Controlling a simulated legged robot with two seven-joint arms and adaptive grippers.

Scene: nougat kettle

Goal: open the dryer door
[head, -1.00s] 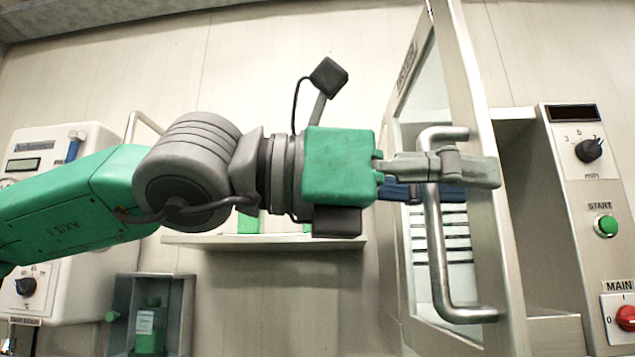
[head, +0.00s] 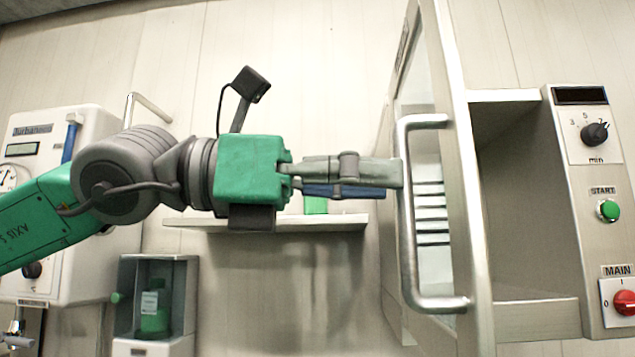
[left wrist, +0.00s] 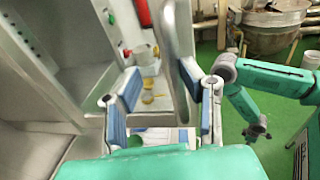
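The dryer door (head: 462,150) stands open, seen nearly edge-on in the head view, with the dryer's interior (head: 525,190) showing to its right. Its metal bar handle (head: 408,250) is on the left face. My left gripper (head: 392,181) reaches in from the left, its fingertips at the upper part of the handle; contact cannot be told. In the left wrist view its fingers (left wrist: 160,72) are spread apart with nothing held, and the door (left wrist: 178,45) shows beyond them. My right arm shows at the right of that view; its gripper (left wrist: 257,131) is small and unclear.
Right of the dryer opening is a panel with a dial (head: 594,133), a green start button (head: 608,210) and a red main switch (head: 626,302). A wall shelf (head: 320,223) lies behind my left gripper. A box with a green bottle (head: 153,318) stands lower left.

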